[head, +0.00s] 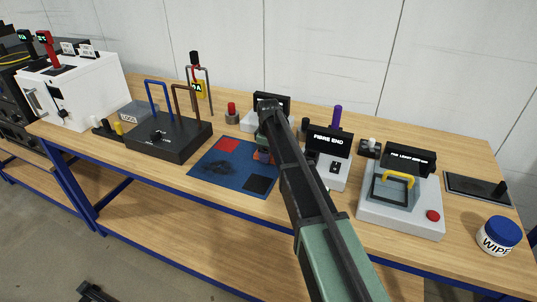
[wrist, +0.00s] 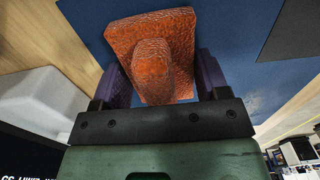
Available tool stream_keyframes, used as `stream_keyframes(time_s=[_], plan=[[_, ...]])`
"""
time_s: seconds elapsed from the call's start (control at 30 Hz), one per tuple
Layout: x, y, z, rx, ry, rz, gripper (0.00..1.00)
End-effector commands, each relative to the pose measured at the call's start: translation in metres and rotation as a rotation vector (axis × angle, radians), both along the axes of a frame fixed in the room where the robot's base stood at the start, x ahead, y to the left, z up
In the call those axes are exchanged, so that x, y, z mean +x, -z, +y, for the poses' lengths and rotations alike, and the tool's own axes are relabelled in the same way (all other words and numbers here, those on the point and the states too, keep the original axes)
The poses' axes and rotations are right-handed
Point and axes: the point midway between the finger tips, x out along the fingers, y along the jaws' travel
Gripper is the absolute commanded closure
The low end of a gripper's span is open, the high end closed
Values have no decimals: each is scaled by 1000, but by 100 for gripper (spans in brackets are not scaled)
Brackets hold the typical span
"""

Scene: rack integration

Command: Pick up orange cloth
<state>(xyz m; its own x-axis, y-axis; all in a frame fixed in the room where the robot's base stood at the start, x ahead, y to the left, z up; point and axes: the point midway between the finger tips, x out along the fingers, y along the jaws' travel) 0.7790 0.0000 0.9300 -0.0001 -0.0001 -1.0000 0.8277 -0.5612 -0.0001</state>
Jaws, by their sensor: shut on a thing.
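The orange cloth (wrist: 150,38) is a textured orange piece with a wide flat part and a raised grip. In the head view a small part of the cloth (head: 262,157) shows beside my arm, at the right side of the blue mat (head: 205,172). My arm hides most of the gripper there. I cannot tell whether the cloth touches the mat.
The mat carries a red square, a black square and a dark smudge. A black box with handles (head: 170,142) stands left of it. A "FIBRE END" device (head: 326,165), a grey device with a yellow handle (head: 400,205) and a wipes tub (head: 497,238) stand to the right.

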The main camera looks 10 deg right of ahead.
Motion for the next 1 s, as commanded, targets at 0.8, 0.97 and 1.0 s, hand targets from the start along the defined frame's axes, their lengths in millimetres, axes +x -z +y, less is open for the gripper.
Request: stream_keyframes(time_s=[0.8,0.97,1.0], plan=[[0,-146,0,0,0,0,55],[0,-188,0,0,0,0,55],[0,-195,0,0,0,0,55]])
